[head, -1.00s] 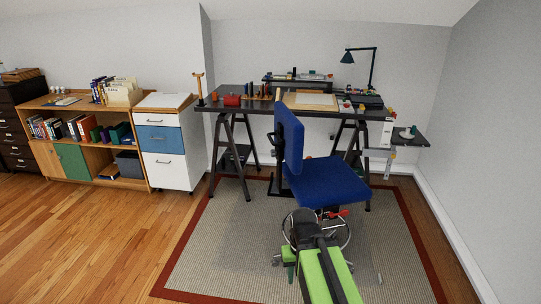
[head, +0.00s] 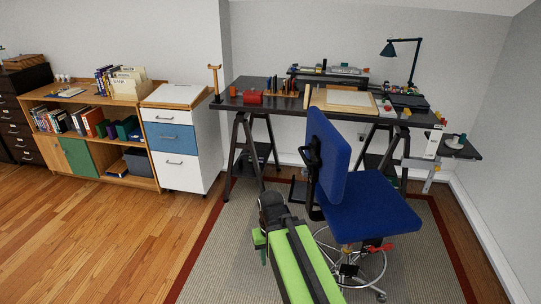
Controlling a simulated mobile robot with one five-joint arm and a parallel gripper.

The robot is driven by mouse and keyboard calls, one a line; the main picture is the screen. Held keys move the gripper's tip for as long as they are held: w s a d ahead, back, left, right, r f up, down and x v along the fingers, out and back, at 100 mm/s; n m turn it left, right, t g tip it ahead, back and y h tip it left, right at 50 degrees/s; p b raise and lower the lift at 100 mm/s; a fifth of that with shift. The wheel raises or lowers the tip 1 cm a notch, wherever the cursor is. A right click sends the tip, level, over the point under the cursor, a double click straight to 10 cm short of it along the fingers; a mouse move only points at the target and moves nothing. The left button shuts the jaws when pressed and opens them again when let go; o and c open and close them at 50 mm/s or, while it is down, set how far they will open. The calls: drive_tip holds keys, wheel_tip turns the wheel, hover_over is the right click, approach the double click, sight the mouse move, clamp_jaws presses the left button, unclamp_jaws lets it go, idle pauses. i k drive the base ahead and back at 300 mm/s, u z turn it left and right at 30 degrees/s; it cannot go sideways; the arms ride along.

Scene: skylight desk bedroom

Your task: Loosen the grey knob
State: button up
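I cannot make out a grey knob in the head view; it is too small to tell or hidden. A blue swivel chair (head: 372,207) stands in front of the black desk (head: 262,106), with its backrest (head: 329,155) toward the left. Red and black parts (head: 378,247) show under its seat. My gripper (head: 271,203) is at the far end of my green arm, low in the middle of the view, left of the chair. Its fingers are too dark and small to read, and I see nothing clearly held.
A white drawer cabinet with a blue drawer (head: 172,138) stands left of the desk, beside a wooden bookshelf (head: 128,185). A small side shelf (head: 461,148) with objects is at the right. The wooden floor (head: 110,240) at left is clear. A grey rug (head: 225,255) lies beneath the chair.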

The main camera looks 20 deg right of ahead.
sight(305, 172)
drive_tip(key=u, duration=0.8)
drive_tip(key=i, duration=1.45)
drive_tip(key=u, duration=1.3)
drive_tip(key=i, duration=0.55)
drive_tip(key=u, duration=0.45)
